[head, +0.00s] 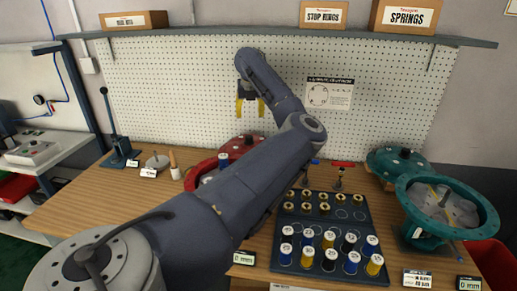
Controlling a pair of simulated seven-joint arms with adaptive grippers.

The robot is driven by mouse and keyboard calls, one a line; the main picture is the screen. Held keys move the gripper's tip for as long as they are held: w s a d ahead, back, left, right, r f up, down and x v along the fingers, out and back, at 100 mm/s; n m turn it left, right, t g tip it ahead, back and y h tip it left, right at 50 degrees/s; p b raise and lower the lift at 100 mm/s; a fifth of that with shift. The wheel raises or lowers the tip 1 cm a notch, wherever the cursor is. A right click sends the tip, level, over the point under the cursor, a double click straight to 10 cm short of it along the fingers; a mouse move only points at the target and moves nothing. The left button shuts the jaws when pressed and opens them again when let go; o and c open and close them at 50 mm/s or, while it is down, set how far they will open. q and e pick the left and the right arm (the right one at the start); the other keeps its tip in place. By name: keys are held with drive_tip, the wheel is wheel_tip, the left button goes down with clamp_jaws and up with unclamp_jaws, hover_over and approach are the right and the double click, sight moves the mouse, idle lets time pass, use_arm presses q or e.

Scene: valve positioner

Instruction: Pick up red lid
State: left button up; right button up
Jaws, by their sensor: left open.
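The red lid (236,147) is on the wooden table behind my left forearm, which hides much of it. More red, a rounded rim (199,172), shows on the near side of the arm; I cannot tell if it is part of the lid or of another piece. My left gripper (250,108) is raised in front of the pegboard, above and slightly beyond the red lid. Its yellow fingers point down, open and empty. My right gripper is not in view.
A dark tray (283,247) with several springs and brass parts stands at the front middle. A teal lid (388,158) and teal housing (420,212) stand on the right. A lever press (121,152) stands on the left. The table's left front is clear.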

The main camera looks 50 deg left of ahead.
sight(249, 136)
use_arm(q)
drive_tip(key=x, duration=1.7)
drive_tip(key=shift+s, duration=0.2)
clamp_jaws()
drive_tip(key=shift+r, duration=0.1)
idle(0.4)
